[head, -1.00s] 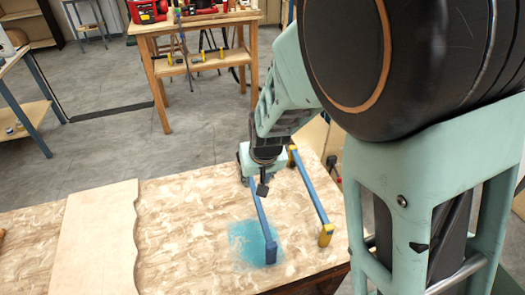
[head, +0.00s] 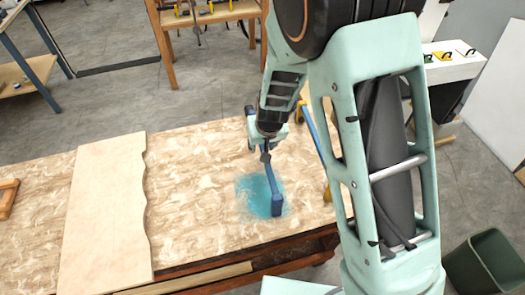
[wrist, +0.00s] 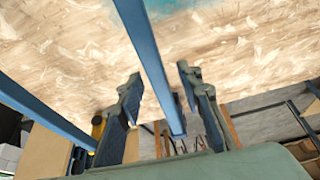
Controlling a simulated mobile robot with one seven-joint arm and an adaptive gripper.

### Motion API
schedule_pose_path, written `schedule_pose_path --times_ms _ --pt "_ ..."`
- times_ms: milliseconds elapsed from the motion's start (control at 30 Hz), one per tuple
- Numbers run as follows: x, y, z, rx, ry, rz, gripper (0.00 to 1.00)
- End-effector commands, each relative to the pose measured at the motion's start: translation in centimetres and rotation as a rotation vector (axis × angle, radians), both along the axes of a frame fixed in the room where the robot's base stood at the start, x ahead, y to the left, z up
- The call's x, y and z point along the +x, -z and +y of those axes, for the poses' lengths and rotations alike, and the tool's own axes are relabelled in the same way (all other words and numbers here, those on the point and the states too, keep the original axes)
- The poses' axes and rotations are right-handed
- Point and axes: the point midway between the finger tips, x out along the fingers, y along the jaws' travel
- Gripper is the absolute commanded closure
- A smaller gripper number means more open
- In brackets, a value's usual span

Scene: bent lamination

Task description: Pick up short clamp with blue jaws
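The short clamp with blue jaws (head: 276,206) lies on the patterned tabletop, partly over a teal patch. Its near jaw is plain in the head view; its far end is partly hidden by my arm. My gripper (head: 265,153) is over the clamp's bar, toward its far end. In the wrist view my gripper (wrist: 160,76) is open. Its two dark fingers stand on either side of the blue bar (wrist: 148,62), with gaps showing on both sides.
A clamp with yellow jaws (head: 327,192) lies to the right, partly behind my arm; its blue bar (wrist: 40,108) shows left of the fingers in the wrist view. A wavy-edged board (head: 103,215) lies to the left. The tabletop between board and blue clamp is clear.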

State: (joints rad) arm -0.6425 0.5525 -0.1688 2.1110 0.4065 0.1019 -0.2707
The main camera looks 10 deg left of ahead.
Motion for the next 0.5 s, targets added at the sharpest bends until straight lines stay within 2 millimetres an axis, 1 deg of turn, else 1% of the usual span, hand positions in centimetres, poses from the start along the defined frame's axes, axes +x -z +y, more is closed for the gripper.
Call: schedule_pose_path --times_ms 167,400,467,500 --pt "0.01 0.0 0.0 0.0 0.0 0.0 0.67" --pt "0.0 -0.01 -0.02 0.0 0.0 0.0 0.92" --pt "0.0 -0.01 -0.02 0.0 0.0 0.0 0.99" --pt "0.0 -0.01 -0.02 0.0 0.001 0.0 1.0"
